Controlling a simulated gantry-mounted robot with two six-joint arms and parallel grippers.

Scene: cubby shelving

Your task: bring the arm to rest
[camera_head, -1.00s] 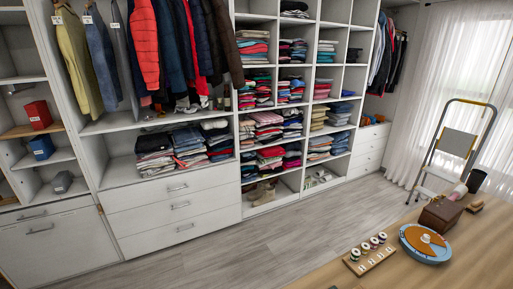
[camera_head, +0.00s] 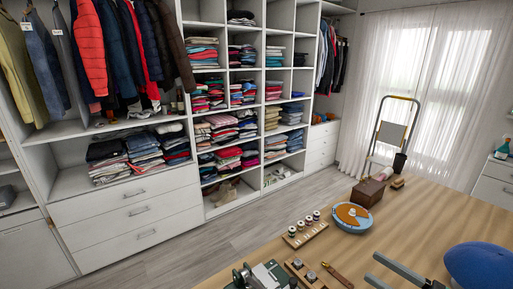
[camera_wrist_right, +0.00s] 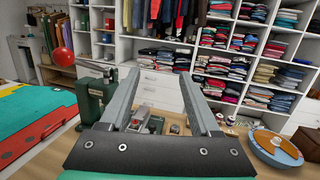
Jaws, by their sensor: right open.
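My right gripper (camera_head: 371,266) shows at the bottom of the head view, with its two grey fingers reaching in over the wooden table (camera_head: 440,215). In the right wrist view, the gripper (camera_wrist_right: 157,75) has its two long fingers spread apart, with nothing between them. The fingers point toward the shelving, above the table. My left gripper is in neither current view.
A green press (camera_wrist_right: 95,100) with a red ball handle stands left of the fingers. A thread-spool rack (camera_head: 305,235), a blue-rimmed round case (camera_head: 352,224) and a brown box (camera_head: 368,192) lie on the table. A blue rounded object (camera_head: 482,266) is at right.

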